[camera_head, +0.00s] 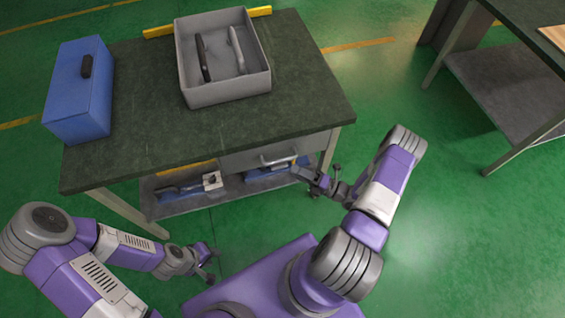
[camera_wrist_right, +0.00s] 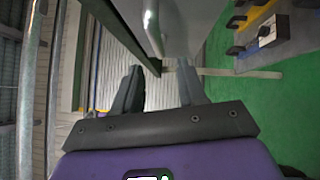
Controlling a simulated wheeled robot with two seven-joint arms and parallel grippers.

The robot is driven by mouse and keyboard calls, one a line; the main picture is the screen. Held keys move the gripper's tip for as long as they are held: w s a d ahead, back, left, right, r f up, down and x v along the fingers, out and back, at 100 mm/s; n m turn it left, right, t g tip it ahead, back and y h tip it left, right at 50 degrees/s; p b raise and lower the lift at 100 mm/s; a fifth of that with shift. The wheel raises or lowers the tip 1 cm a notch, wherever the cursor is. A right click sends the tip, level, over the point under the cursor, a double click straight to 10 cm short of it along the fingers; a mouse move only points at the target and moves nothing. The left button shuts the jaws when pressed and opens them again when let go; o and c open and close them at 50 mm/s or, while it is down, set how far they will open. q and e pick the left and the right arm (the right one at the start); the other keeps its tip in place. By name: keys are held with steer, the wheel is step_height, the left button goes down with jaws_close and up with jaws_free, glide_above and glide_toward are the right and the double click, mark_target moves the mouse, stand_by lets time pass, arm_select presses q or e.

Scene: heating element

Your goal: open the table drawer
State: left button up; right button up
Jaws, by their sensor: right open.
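The table drawer (camera_head: 243,160) is a grey front under the right part of the dark green tabletop and looks closed. Its pale bar handle (camera_head: 278,161) also shows in the right wrist view (camera_wrist_right: 152,28), ahead of the fingers. My right gripper (camera_head: 318,182) is open and empty, to the right of the handle and slightly below it. In the right wrist view its two fingers (camera_wrist_right: 160,82) stand apart, with the handle beyond their tips and no contact visible. My left gripper (camera_head: 210,264) looks open and empty, low in front of the table and away from the drawer.
On the tabletop (camera_head: 150,135) stand a blue box (camera_head: 75,105) and a grey bin (camera_head: 225,92) holding two handle-like parts. A lower shelf (camera_head: 230,190) carries blue tools. A second table (camera_head: 510,85) stands at the upper right. The green floor to the right is clear.

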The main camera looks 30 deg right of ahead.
mark_target(283, 160)
steer(key=shift+m+t+h, duration=0.4)
steer(key=x, duration=0.4)
steer(key=d+b+x, duration=0.1)
steer(key=x, duration=0.2)
steer(key=shift+w+r, duration=0.1)
steer(key=shift+w, duration=0.2)
jaws_close()
